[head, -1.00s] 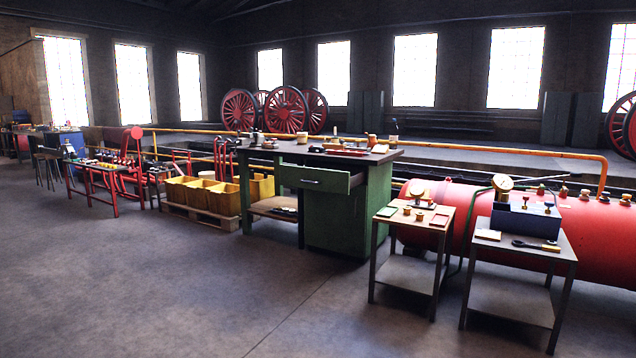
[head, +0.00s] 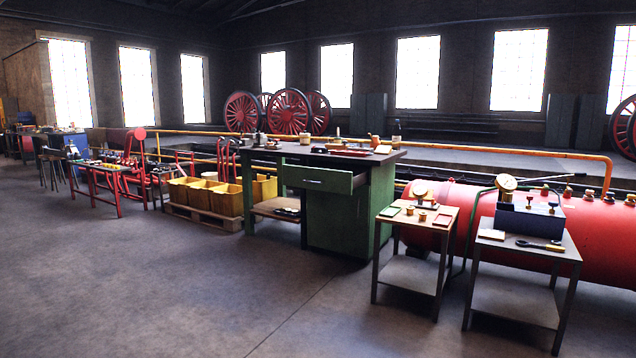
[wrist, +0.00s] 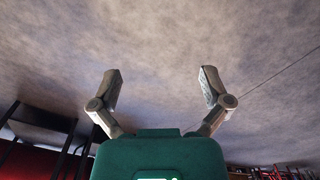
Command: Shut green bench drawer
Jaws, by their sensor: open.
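The green bench (head: 338,212) stands in the middle of the head view with a dark top. Its green drawer (head: 316,180) sticks out at the front under the top, with a small handle on its face. The drawer is pulled open. My gripper (wrist: 158,85) shows only in the wrist view. Its two fingers are spread wide apart with nothing between them, over bare grey floor. It is well away from the drawer, which I cannot make out in the wrist view.
Yellow bins (head: 213,194) on a pallet stand left of the bench. Two small tables with gauges and tools, a near one (head: 412,283) and another (head: 513,298), stand to its right before a red boiler (head: 460,216). The floor in front is clear.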

